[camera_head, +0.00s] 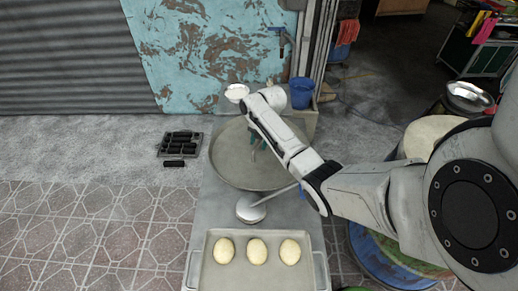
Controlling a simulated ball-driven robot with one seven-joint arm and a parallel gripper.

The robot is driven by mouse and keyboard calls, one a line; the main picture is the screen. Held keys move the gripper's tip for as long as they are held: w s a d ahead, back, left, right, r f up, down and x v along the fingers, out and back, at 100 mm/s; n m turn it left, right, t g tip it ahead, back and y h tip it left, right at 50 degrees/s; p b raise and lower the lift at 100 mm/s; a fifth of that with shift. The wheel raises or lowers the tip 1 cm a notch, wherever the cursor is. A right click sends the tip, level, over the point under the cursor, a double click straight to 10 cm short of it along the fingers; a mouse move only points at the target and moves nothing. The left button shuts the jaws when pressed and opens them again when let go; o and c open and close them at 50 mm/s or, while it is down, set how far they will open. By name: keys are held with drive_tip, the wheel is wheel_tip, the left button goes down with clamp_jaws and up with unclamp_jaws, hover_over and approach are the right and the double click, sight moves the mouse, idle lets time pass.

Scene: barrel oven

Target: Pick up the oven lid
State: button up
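A large round grey metal disc with a raised rim, which looks like the oven lid (228,168), lies on a long grey table in the middle of the view. My arm reaches in from the right and crosses over its right side. Small dark green parts under my wrist, above the lid's middle, look like my gripper (257,140). My arm hides much of it, so I cannot tell whether it is open or touches the lid. Any handle on the lid is hidden or too small to make out.
A grey tray (210,278) with three pale dough balls (256,251) stands at the table's near end. A round metal tool (250,208) with a long handle lies beside the lid. A blue bucket (301,92) stands at the far end. A blue barrel (385,268) stands right.

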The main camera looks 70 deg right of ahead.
drive_tip(key=shift+f, duration=0.25)
drive_tip(key=shift+c, duration=0.5)
clamp_jaws()
drive_tip(key=shift+r, duration=0.1)
